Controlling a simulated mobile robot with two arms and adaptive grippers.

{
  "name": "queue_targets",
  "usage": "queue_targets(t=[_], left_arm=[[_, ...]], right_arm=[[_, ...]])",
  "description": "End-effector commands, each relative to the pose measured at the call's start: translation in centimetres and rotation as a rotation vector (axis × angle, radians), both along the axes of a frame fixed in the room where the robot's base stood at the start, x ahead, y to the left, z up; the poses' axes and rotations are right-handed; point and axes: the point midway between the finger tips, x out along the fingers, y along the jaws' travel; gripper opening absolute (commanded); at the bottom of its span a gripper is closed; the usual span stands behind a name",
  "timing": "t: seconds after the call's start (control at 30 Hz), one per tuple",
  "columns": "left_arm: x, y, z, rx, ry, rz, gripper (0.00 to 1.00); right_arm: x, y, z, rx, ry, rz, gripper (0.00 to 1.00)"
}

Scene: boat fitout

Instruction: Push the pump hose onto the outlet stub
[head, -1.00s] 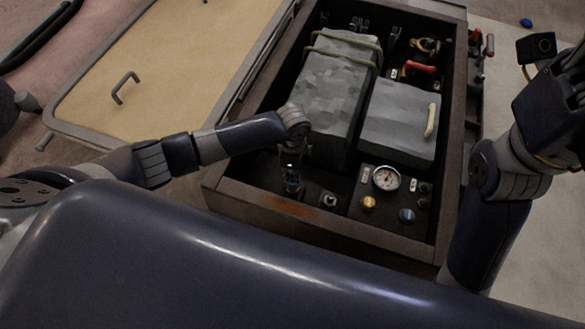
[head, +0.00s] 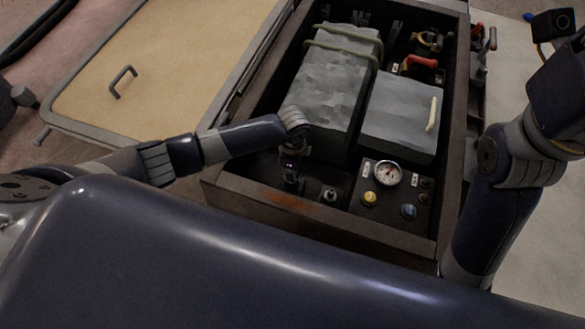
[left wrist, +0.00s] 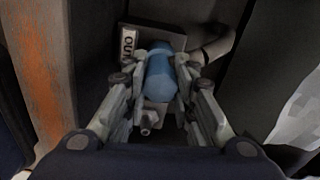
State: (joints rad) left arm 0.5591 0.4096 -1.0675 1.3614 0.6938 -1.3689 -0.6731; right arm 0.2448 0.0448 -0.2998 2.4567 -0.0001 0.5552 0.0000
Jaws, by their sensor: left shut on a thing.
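My left gripper (head: 289,178) points down into the near left corner of the open dark box.
The box (head: 262,205) has raised walls. Inside stand a large grey block (head: 332,82) with straps, a grey case (head: 402,110), a round gauge (head: 388,173), knobs and a red handle (head: 421,62). A tan hatch panel (head: 165,75) lies at the left.

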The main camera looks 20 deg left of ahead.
Motion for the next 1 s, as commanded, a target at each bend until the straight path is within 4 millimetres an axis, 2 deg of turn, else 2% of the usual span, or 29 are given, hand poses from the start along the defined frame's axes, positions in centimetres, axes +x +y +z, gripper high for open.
queue_targets(t=[0.37, 0.4, 0.5, 0.83, 1.0], left_arm=[[0.0, 0.0, -0.3, -0.001, 0.000, 0.000, 0.00], [0.0, 0.0, -0.3, -0.001, 0.000, 0.000, 0.29], [0.0, 0.0, -0.3, 0.000, 0.000, 0.000, 0.48], [0.0, 0.0, -0.2, 0.000, 0.000, 0.000, 0.48], [0.1, -0.1, 1.4, -0.002, -0.002, -0.002, 0.48]], right_arm=[[-0.4, -0.1, 0.3, 0.003, -0.019, 0.001, 0.40], [-0.4, -0.1, 0.3, 0.003, -0.019, 0.001, 0.40], [-0.4, -0.1, 0.3, 0.003, -0.018, 0.001, 0.40], [-0.2, -0.1, 0.1, 0.004, -0.006, 0.001, 0.40], [-0.2, 0.0, 0.1, 0.003, -0.008, 0.001, 0.40]])
